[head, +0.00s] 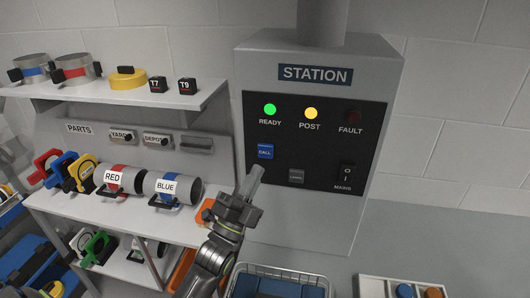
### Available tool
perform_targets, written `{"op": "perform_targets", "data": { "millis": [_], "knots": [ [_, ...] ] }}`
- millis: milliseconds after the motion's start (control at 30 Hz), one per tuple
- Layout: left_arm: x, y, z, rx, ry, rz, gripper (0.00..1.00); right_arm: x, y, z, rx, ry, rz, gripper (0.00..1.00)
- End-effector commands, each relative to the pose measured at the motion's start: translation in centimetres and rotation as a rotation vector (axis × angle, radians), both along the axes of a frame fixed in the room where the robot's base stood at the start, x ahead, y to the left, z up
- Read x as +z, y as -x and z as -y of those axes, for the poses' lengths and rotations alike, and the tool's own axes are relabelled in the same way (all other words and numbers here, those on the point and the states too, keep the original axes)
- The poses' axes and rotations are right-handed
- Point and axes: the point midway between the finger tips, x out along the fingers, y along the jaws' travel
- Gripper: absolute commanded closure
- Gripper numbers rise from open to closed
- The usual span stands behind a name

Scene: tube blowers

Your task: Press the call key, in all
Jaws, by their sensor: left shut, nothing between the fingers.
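The grey station box (314,220) is on the wall with a dark panel. The blue call key (265,151) is at the panel's left, under the lit green READY lamp (270,109). The yellow POST lamp (311,113) is lit and the FAULT lamp (350,117) is dark. My left gripper (256,172) is shut and empty, its tip just below the call key in the picture. I cannot tell whether it touches the panel. My right gripper is out of view.
A grey key (296,176) and the MAINS switch (346,177) share the panel. Left, a parts shelf (130,93) holds several items, including the RED (126,180) and BLUE (180,188) cylinders. A wire basket (275,272) and a tray with coloured caps (372,287) stand below.

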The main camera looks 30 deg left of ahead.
Motion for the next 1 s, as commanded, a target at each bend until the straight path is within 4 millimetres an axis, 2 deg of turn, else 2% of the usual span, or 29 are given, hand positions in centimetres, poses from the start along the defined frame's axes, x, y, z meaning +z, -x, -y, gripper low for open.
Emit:
{"op": "perform_targets", "data": {
  "millis": [200, 400, 1000],
  "knots": [
    [0.0, -2.8, -0.7, 0.001, -0.002, 0.001, 1.00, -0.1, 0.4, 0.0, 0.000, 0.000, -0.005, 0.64],
    [0.0, -4.1, -1.1, 0.001, 0.000, -0.001, 1.00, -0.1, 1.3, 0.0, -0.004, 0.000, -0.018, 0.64],
    [0.0, -4.3, -1.1, 0.001, 0.000, 0.000, 1.00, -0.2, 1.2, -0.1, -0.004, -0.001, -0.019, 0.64]
  ]
}}
